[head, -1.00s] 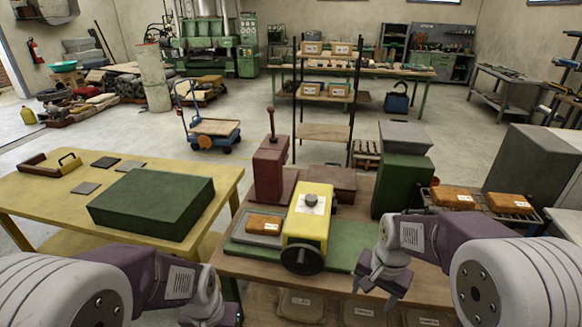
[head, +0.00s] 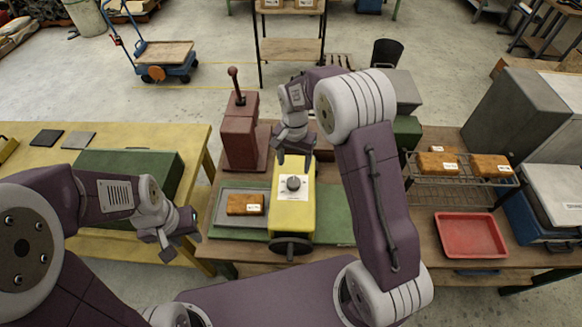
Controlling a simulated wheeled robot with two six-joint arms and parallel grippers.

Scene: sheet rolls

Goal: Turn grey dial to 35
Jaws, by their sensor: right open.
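The grey dial (head: 293,183) sits on a white plate on top of the yellow machine (head: 307,217). The markings on the plate are too small to read. A black handwheel (head: 290,246) is on the machine's front. My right gripper (head: 294,160) is open and points down just behind and above the dial, apart from it as far as I can see. My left gripper (head: 176,247) hangs low over the gap between the yellow table and the workbench, left of the machine. Its jaw opening is unclear.
A grey tray (head: 226,205) with an orange block (head: 245,205) lies left of the machine. A red lever press (head: 240,135) stands behind it. A wire rack (head: 450,191) with orange blocks and a red tray (head: 470,236) are on the right. A green box (head: 130,165) lies on the yellow table.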

